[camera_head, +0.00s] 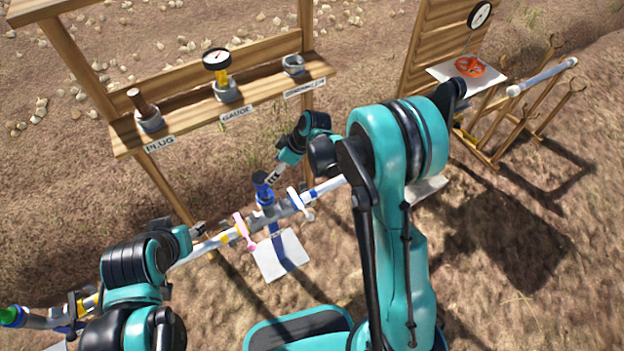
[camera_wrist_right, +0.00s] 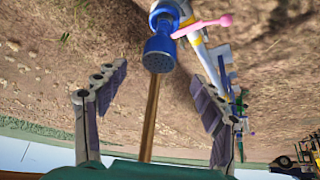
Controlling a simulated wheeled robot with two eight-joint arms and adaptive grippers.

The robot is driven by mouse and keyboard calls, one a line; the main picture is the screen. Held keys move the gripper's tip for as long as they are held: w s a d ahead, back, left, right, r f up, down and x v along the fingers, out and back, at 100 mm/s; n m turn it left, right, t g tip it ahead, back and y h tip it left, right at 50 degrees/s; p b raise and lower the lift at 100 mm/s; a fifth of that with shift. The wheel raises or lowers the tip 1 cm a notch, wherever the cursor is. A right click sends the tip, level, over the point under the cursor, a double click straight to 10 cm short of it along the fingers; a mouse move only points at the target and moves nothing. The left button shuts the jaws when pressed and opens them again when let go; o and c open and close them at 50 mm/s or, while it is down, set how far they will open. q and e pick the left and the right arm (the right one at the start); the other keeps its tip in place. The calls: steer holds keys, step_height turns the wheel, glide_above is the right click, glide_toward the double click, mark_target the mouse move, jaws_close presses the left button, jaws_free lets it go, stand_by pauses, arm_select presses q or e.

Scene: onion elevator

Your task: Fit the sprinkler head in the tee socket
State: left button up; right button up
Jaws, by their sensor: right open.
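The blue sprinkler head (camera_head: 262,182) stands upright at the tee socket (camera_head: 266,208) in the middle of the pipe line. It also shows in the right wrist view (camera_wrist_right: 159,50), its other end against the socket's blue rim; how deep it sits I cannot tell. My right gripper (camera_head: 272,178) is beside the head. In the right wrist view its fingers (camera_wrist_right: 160,82) are spread wide, with the head between and just beyond the tips, apart from both. My left gripper (camera_head: 200,231) is at the pipe's left part; its fingers are too small to read.
The wooden shelf (camera_head: 265,107) behind carries a plug (camera_head: 146,108), a gauge (camera_head: 217,62) and an empty-looking holder (camera_head: 293,65). A rack with a white pipe (camera_head: 542,77) stands right.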

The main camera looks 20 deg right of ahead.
steer(key=s+d+r+m+t+h, duration=0.1)
steer(key=s+d+r+m, duration=0.25)
steer(key=s+r, duration=0.3)
steer(key=s+d+r+m+t+h, duration=0.1)
steer(key=s+d+r+m+h, duration=0.15)
steer(key=s+d+r, duration=0.4)
steer(key=s+d+r+m+t+h, duration=0.1)
steer(key=s+d+r+m+t, duration=0.1)
steer(key=s+m, duration=0.4)
steer(key=s+r, duration=0.1)
steer(key=s, duration=0.3)
steer(key=shift+s+d+h, duration=0.35)
steer(key=shift+s+d, duration=0.05)
